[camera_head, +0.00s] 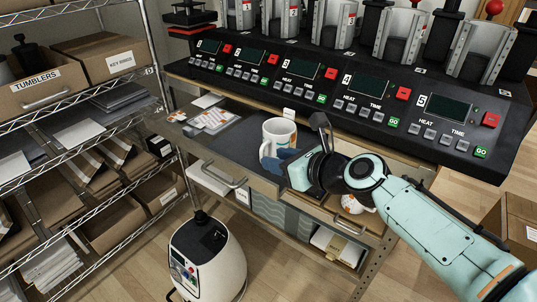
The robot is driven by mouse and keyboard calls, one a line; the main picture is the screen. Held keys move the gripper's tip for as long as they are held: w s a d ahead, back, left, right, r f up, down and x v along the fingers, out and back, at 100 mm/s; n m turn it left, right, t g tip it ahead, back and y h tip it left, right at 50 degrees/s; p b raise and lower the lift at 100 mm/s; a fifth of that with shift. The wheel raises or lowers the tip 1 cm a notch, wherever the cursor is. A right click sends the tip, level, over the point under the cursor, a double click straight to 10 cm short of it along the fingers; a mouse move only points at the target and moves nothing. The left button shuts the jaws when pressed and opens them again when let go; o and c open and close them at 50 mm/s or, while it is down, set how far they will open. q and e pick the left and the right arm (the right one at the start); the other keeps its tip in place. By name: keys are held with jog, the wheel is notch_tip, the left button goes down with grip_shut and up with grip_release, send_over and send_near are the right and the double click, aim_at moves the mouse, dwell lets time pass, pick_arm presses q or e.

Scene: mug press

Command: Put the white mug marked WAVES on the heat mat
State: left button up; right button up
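A white mug (279,132) stands upright on the dark worktop below the row of presses, its handle at the lower left. A small coloured mark shows near its top; I cannot read a name on it. My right gripper (303,140) reaches in from the right, with its fingers spread. I cannot tell whether a finger touches the mug. I cannot pick out the heat mat with certainty. My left gripper is not in view.
A row of numbered mug presses on a black control panel (350,92) stands behind. Another white mug with orange marks (352,204) is partly hidden below my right arm. Printed sheets (213,119) lie left on the worktop. A wire shelf stands left, a white machine (210,258) on the floor.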

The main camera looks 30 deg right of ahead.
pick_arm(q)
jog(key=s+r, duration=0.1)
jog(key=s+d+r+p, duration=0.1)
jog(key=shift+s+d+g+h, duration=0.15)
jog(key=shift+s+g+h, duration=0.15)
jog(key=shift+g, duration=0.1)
pick_arm(e)
jog(key=v, duration=0.7)
jog(key=shift+s, duration=0.2)
